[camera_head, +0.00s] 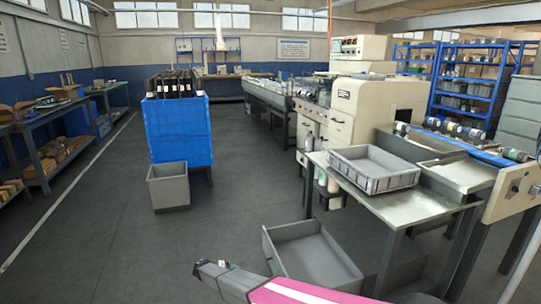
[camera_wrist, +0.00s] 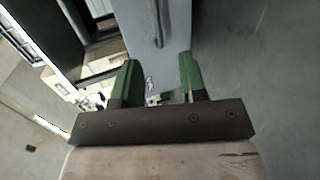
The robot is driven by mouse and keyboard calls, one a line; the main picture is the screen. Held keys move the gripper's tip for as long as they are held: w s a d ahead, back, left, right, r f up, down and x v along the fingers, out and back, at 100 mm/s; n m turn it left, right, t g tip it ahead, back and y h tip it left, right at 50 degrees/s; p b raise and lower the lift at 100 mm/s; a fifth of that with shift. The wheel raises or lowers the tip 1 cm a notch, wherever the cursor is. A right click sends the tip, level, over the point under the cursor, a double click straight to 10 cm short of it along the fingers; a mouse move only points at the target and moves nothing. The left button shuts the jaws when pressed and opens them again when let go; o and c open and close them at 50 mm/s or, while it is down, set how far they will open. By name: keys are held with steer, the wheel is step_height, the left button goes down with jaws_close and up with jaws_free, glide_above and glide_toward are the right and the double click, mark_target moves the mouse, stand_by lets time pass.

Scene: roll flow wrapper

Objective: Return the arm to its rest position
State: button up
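My arm (camera_head: 290,291) enters the head view at the bottom, with a pink and white link and a dark grey end. It is above the floor, in front of a grey floor bin. In the wrist view my gripper (camera_wrist: 160,60) has two green fingers standing well apart, with nothing held between them. A grey surface shows beyond the fingers. The gripper fingers cannot be made out in the head view.
A metal table (camera_head: 432,203) with a grey tray (camera_head: 374,184) stands at right beside the cream machine (camera_head: 352,113). A grey bin (camera_head: 315,262) lies on the floor near my arm. A blue crate stand (camera_head: 180,133) and small bin (camera_head: 169,188) stand left of centre. Floor at left is clear.

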steer(key=s+d+r+g+y, duration=0.25)
steer(key=d+r, duration=0.25)
steer(key=d, duration=0.3)
steer(key=s+d+r+m+g+y, duration=0.1)
steer(key=s+d+r+y, duration=0.15)
steer(key=d+r, duration=0.45)
steer(key=s+d+r+g+y, duration=0.15)
steer(key=s+d+r, duration=0.25)
steer(key=d, duration=0.6)
steer(key=s+d+r+m+t+y, duration=0.2)
steer(key=s+d+r+y, duration=0.5)
steer(key=s+d+r, duration=0.6)
steer(key=shift+s+r, duration=0.45)
steer(key=shift+r, duration=0.5)
